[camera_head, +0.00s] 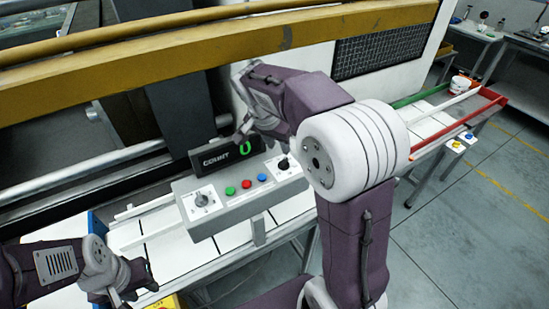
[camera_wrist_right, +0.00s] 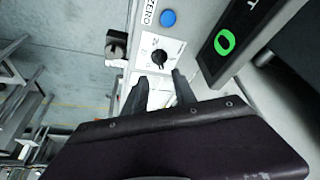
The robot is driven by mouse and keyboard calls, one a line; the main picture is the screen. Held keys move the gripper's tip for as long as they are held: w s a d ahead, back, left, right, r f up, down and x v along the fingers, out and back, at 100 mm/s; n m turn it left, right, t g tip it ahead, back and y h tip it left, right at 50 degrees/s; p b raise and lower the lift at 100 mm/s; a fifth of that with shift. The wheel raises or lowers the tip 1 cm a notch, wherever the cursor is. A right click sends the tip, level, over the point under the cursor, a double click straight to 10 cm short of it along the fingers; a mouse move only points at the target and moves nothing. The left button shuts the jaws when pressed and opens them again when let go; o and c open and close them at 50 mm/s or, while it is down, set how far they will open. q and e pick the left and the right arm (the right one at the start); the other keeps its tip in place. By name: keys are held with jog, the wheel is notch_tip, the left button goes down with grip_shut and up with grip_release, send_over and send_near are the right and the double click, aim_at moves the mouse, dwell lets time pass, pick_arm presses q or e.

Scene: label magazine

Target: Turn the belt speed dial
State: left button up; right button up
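A grey control box (camera_head: 228,207) carries a dial on a white plate at each end. The right-hand dial (camera_head: 283,163) has a black knob and also shows in the right wrist view (camera_wrist_right: 159,58), just beyond the fingertips. The left-hand dial (camera_head: 201,199) has a grey knob. I cannot read which plate names belt speed. My right gripper (camera_head: 240,136) hangs above and behind the box near the display. In the wrist view its two fingers (camera_wrist_right: 158,86) are apart with nothing between them. My left gripper (camera_head: 134,288) is low at the left, apart from the box, its fingers seemingly spread and empty.
Green, red and blue buttons (camera_head: 247,184) sit between the dials. A black COUNT display (camera_head: 222,155) showing a green 0 stands behind the box. A yellow beam (camera_head: 190,55) crosses above. A red-railed outfeed lane (camera_head: 460,122) runs right, with a white tub (camera_head: 461,84).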

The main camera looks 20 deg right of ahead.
aim_at(283, 160)
jog(key=p+x, duration=0.1)
jog(key=x, duration=0.7)
jog(key=shift+a+f, duration=0.1)
jog(key=shift+f, duration=0.05)
jog(key=shift+d+f, duration=0.25)
jog(key=shift+f, duration=0.15)
jog(key=shift+a, duration=0.1)
grip_shut()
